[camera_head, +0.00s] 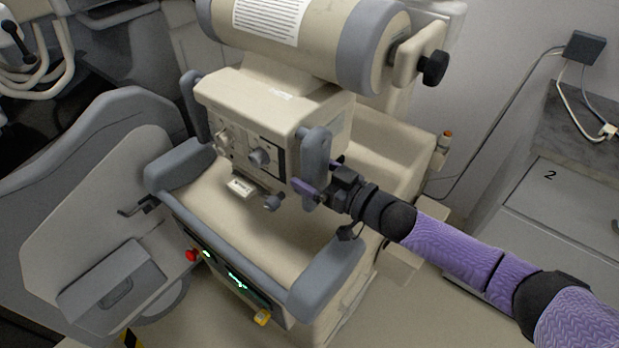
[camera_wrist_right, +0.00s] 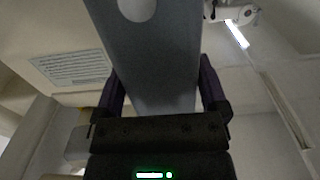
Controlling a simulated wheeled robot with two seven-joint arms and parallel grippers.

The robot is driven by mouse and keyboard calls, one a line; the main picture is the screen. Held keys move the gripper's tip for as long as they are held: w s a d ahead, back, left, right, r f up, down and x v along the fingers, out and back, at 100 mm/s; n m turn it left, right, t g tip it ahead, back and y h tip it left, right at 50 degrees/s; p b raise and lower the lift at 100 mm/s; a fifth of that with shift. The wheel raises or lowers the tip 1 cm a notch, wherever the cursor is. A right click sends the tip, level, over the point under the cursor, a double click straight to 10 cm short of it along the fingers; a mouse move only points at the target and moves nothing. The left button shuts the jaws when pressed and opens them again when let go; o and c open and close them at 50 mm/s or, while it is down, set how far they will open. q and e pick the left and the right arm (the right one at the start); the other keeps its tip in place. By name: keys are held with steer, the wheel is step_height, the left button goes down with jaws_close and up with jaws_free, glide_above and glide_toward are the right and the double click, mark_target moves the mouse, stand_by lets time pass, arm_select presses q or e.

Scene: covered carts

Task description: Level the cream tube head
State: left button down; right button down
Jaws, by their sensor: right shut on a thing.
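The cream tube head (camera_head: 300,35) is a thick cylinder with grey end bands and a printed label, at the top of the head view. It looks tilted there, its right end lower. A cream box (camera_head: 268,108) with a knob panel sits below it, with grey handles on both sides. My right gripper (camera_head: 318,177) is shut on the right-hand grey handle (camera_head: 315,145). In the right wrist view the handle (camera_wrist_right: 155,50) lies between the two purple fingers of my right gripper (camera_wrist_right: 160,92). My left gripper is not in view.
The cream cart (camera_head: 235,215) has a grey front rail (camera_head: 325,275), a red button (camera_head: 191,255) and green displays. A black knob (camera_head: 433,69) sticks out beside the tube head. A grey chair (camera_head: 90,170) stands left, a drawer cabinet (camera_head: 560,205) right.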

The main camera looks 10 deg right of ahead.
steer(key=shift+w+d+f, duration=0.2)
steer(key=shift+d+f, duration=0.1)
steer(key=shift+f, duration=0.05)
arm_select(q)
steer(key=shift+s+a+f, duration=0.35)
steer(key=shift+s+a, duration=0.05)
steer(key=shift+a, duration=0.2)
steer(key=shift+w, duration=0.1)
arm_select(e)
jaws_free()
steer(key=shift+d, duration=0.1)
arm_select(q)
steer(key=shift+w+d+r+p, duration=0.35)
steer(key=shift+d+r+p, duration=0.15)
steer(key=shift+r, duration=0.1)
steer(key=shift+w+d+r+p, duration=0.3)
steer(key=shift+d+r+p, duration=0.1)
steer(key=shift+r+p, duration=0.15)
arm_select(e)
steer(key=v, duration=0.9)
steer(key=shift+s+d, duration=0.25)
steer(key=shift+d, duration=0.05)
